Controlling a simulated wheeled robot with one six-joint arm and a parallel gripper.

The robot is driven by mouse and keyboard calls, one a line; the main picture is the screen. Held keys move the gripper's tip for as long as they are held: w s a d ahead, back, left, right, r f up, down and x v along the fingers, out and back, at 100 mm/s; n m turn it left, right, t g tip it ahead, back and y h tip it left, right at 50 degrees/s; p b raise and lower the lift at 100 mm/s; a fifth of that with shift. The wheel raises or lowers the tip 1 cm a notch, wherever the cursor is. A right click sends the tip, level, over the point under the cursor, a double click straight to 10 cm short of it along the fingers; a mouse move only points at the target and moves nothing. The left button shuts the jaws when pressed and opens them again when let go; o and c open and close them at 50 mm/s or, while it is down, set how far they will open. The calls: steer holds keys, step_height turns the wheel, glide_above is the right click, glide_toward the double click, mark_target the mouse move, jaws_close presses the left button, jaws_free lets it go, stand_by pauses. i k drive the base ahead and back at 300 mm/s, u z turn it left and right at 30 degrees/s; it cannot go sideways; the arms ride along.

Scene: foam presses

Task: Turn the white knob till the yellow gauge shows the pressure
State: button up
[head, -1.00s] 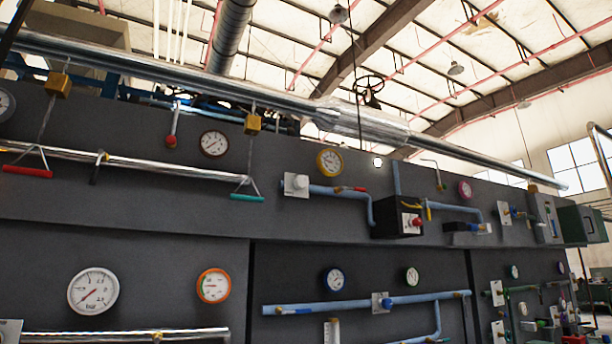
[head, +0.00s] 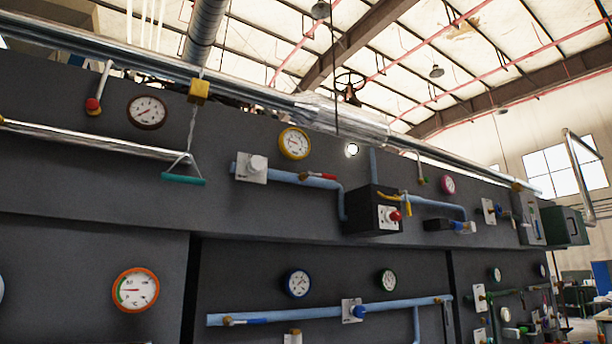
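The yellow gauge (head: 295,143) is a round dial with a yellow rim, high on the dark grey panel near the picture's middle. Its needle and figures are too small to read. The white knob (head: 258,163) sits on a pale square plate just below and left of the gauge, at the left part of a light blue pipe. A red-handled valve lever (head: 318,176) is on that pipe, to the knob's right. My gripper is not in view.
A black box (head: 370,211) with a red knob (head: 395,215) juts out to the right. A teal pull handle (head: 184,179) hangs at the left. An orange-rimmed gauge (head: 136,290) and a blue-rimmed gauge (head: 297,283) are lower. Several more gauges and pipes line the panel.

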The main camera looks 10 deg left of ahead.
mark_target(256, 163)
steer(key=z, duration=0.25)
steer(key=i, duration=0.8)
steer(key=u, duration=0.8)
steer(key=i, duration=0.65)
steer(key=u, duration=0.75)
